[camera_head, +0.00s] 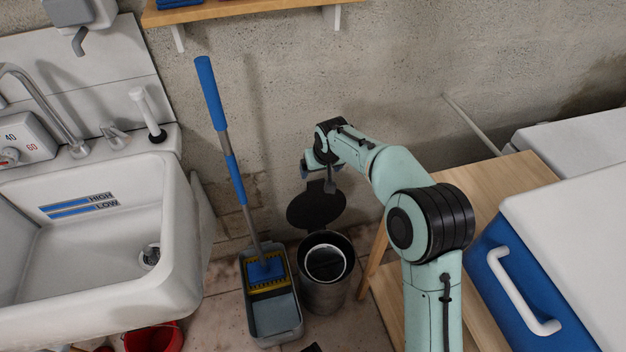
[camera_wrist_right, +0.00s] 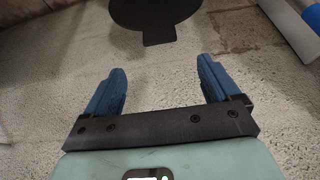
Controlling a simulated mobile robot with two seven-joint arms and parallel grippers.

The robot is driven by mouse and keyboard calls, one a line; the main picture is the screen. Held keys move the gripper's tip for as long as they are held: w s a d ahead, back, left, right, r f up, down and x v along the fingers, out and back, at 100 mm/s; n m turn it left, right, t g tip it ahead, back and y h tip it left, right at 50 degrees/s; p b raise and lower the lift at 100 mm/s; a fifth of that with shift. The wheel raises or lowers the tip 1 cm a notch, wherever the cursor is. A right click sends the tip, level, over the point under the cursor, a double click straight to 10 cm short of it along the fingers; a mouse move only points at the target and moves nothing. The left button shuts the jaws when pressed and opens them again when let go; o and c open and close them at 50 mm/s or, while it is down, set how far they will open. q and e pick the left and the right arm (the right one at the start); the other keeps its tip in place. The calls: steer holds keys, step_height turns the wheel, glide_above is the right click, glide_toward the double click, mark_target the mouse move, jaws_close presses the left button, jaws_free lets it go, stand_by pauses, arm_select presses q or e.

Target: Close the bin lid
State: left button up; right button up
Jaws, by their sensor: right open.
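The bin (camera_head: 324,293) is a grey cylinder with a dark rim on the floor, and its inside shows. Its round black lid (camera_head: 312,208) stands open, raised at the back of the bin near the wall. My right gripper (camera_head: 319,182) is just above the lid in the head view. In the right wrist view the gripper (camera_wrist_right: 162,76) has its two blue fingers wide apart with nothing between them. The dark lid (camera_wrist_right: 156,12) with a tab shows beyond the fingertips at the top there. My left gripper is in neither view.
A mop bucket (camera_head: 286,318) with a blue-handled mop (camera_head: 237,180) stands left of the bin. A white sink (camera_head: 105,270) is farther left. A wooden table (camera_head: 500,183) and a blue-and-white cooler (camera_head: 515,285) stand on the right. The rough wall (camera_head: 260,110) is close behind.

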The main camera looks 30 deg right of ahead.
mark_target(316, 183)
steer(key=b+x, duration=0.2)
steer(key=x, duration=0.8)
steer(key=shift+f, duration=0.2)
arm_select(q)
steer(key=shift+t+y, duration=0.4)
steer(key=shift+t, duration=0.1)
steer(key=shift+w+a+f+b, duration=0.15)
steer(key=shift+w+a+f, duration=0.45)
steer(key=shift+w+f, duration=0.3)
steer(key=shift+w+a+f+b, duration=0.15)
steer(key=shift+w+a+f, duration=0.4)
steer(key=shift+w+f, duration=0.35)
arm_select(e)
steer(key=shift+w+d+f, duration=0.1)
steer(key=shift+w+f, duration=0.15)
steer(key=shift+f, duration=0.35)
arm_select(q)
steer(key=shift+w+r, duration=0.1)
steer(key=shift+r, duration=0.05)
arm_select(e)
steer(key=shift+c, duration=0.3)
